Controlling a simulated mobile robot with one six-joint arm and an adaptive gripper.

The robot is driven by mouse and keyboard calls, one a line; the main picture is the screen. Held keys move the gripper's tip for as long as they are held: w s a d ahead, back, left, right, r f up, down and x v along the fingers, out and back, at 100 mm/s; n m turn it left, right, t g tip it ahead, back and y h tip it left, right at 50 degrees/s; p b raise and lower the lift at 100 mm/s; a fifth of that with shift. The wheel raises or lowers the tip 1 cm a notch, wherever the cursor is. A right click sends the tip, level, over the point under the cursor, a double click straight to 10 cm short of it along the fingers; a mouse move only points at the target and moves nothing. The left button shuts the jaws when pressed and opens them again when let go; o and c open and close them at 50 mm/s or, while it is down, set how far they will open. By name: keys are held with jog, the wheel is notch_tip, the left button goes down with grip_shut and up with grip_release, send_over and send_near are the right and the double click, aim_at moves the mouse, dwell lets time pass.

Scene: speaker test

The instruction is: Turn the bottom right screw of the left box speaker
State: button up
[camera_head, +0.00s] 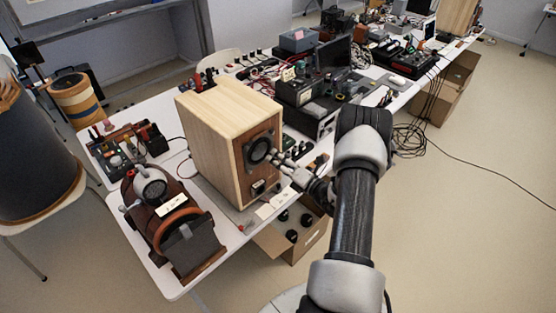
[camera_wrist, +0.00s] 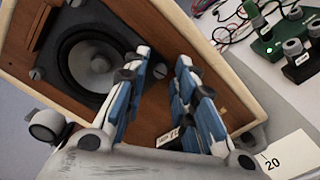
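The left box speaker (camera_head: 225,135) is a pale wooden box standing on the white table, its brown front facing my arm. In the wrist view its front panel (camera_wrist: 170,25) fills much of the picture, with a dark round driver (camera_wrist: 92,65) at the left. Grey screws sit around the driver; one screw (camera_wrist: 160,70) shows between my fingertips. My gripper (camera_wrist: 162,62) is open, its blue fingers apart on either side of that screw in the picture. Whether they touch the panel I cannot tell. In the head view my gripper (camera_head: 276,156) is close to the speaker's front.
A brown machine with a round gauge (camera_head: 170,225) stands left of the speaker. An open cardboard box (camera_head: 312,240) is below the table edge. Black electronics (camera_head: 312,105) stand behind the speaker. A card marked 20 (camera_wrist: 283,158) lies at lower right in the wrist view.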

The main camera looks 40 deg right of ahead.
jog(key=shift+o, duration=0.2)
jog(key=shift+d, duration=0.1)
jog(key=s, duration=1.2)
jog(key=shift+d, duration=0.4)
jog(key=shift+r, duration=0.1)
